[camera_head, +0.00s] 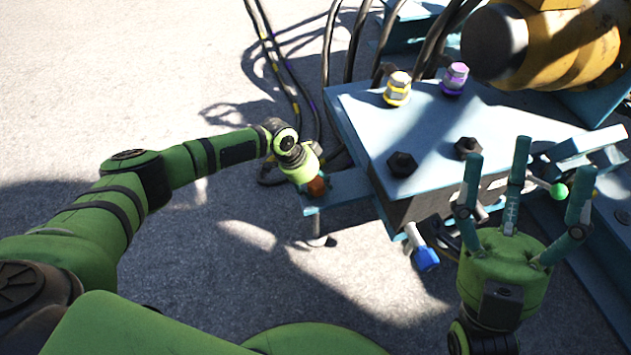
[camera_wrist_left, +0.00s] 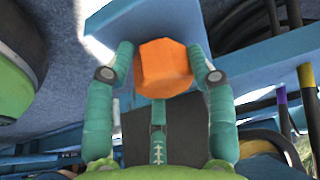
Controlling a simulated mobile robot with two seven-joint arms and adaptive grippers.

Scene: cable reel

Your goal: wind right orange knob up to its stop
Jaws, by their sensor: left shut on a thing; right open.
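An orange knob (camera_wrist_left: 163,68) with flat faces sits between the teal fingers of my left gripper (camera_wrist_left: 160,80), which is shut on it. In the head view the left gripper (camera_head: 300,165) is at the end of the blue side bracket, and only a small part of the orange knob (camera_head: 317,187) shows beneath it. My right gripper (camera_head: 515,185) is open and empty, its three fingers spread upward, at the right in front of the blue reel frame. The side of the knob towards the gripper's palm is partly hidden by the fingers.
The blue frame's top plate (camera_head: 420,125) carries black bolts, a yellow fitting (camera_head: 397,88) and a purple fitting (camera_head: 455,76). A blue knob (camera_head: 426,258) and a green ball (camera_head: 559,191) are near my right gripper. Black cables hang behind the bracket (camera_head: 345,190). Open ground lies left.

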